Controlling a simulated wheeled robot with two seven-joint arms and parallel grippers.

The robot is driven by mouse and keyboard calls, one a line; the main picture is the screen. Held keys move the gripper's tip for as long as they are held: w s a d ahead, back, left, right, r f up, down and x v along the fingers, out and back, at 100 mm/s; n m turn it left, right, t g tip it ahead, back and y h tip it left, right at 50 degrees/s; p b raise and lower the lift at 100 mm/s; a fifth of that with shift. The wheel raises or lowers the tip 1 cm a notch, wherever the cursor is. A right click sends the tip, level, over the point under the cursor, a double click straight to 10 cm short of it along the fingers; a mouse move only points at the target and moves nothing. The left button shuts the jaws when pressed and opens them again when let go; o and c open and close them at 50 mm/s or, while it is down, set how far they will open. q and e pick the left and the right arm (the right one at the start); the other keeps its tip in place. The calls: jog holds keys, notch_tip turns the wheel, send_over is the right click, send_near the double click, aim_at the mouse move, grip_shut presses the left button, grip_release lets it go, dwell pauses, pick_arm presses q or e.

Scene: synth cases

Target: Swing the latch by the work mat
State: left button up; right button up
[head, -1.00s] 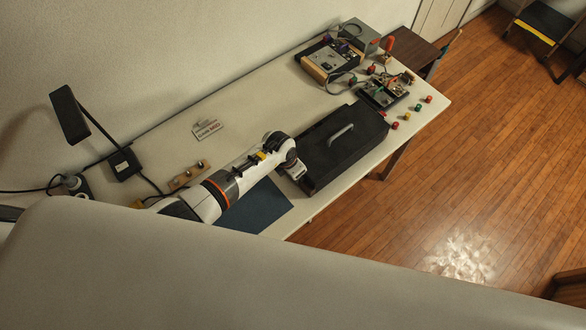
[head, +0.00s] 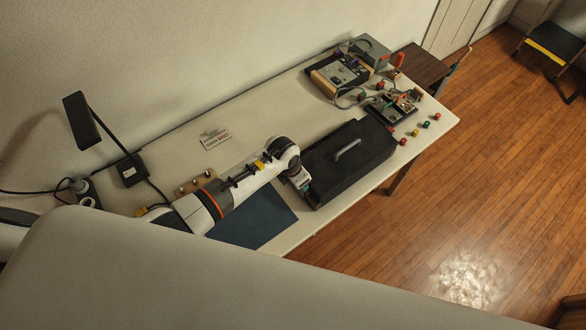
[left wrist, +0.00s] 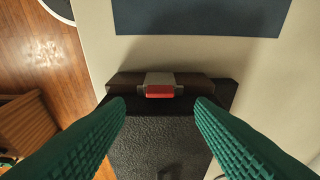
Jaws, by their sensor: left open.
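A black case (head: 345,165) with a grey handle (head: 347,150) lies closed on the table. In the left wrist view, a red latch (left wrist: 160,91) with a grey metal plate (left wrist: 160,78) sits on the edge of the case (left wrist: 160,135) facing the dark blue work mat (left wrist: 200,15). The mat also shows in the head view (head: 262,218). My left gripper (left wrist: 160,104), with green ribbed fingers, is open with one finger either side of the latch, apart from it in the picture. In the head view, my left gripper (head: 304,186) is at the case's mat-side end and hides the latch. My right gripper is not in view.
A black lamp (head: 82,122) and a small wooden block with knobs (head: 196,182) stand left. A white label card (head: 215,139) lies near the wall. Electronics (head: 340,75) and several coloured knobs (head: 415,132) are beyond the case. The table's front edge is close to the case.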

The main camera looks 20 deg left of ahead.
pick_arm(q)
jog(key=b+v, duration=0.1)
jog(key=v, duration=0.7)
dwell(0.5)
